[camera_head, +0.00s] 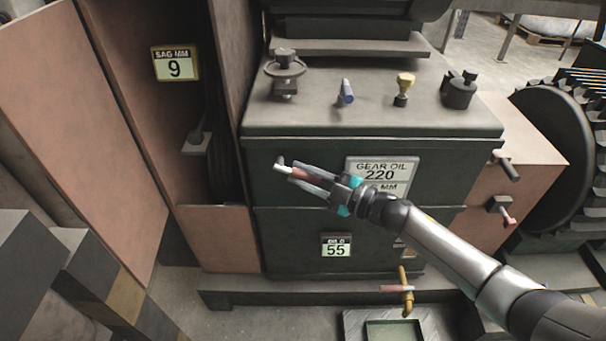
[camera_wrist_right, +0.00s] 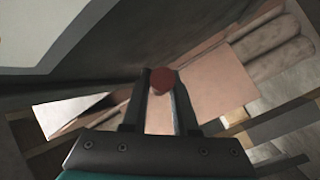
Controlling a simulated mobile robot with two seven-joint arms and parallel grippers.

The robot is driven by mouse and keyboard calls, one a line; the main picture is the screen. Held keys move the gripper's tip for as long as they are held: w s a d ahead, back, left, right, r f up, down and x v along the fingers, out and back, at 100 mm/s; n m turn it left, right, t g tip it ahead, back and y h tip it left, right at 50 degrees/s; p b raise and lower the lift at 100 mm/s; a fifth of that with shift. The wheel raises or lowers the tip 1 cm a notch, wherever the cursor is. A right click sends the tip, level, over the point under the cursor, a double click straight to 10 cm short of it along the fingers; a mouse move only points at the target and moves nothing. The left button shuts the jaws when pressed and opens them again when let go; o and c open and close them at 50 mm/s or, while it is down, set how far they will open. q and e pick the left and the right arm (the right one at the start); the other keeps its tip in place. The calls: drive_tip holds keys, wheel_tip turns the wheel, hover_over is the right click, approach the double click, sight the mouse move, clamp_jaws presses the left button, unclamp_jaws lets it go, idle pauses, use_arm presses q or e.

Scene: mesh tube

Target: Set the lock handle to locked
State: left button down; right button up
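The lock handle (camera_head: 301,174) is a short bar with a reddish grip and a pale bent end, on the upper left front of the dark green cabinet. My right gripper (camera_head: 296,176) reaches in from the right, with its two grey fingers on either side of the reddish grip. In the right wrist view the rounded red end of the lock handle (camera_wrist_right: 162,80) sits between the fingertips (camera_wrist_right: 161,92). The fingers look closed onto it, with little gap at the sides. Part of the grip is hidden by the fingers. My left gripper is not in view.
The dark green cabinet (camera_head: 300,230) bears a GEAR OIL sign (camera_head: 381,169) behind my wrist. An open brown panel (camera_head: 75,120) stands left. A red-handled brass valve (camera_head: 406,290) is low at the front.

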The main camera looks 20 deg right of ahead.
clamp_jaws()
idle(1.1)
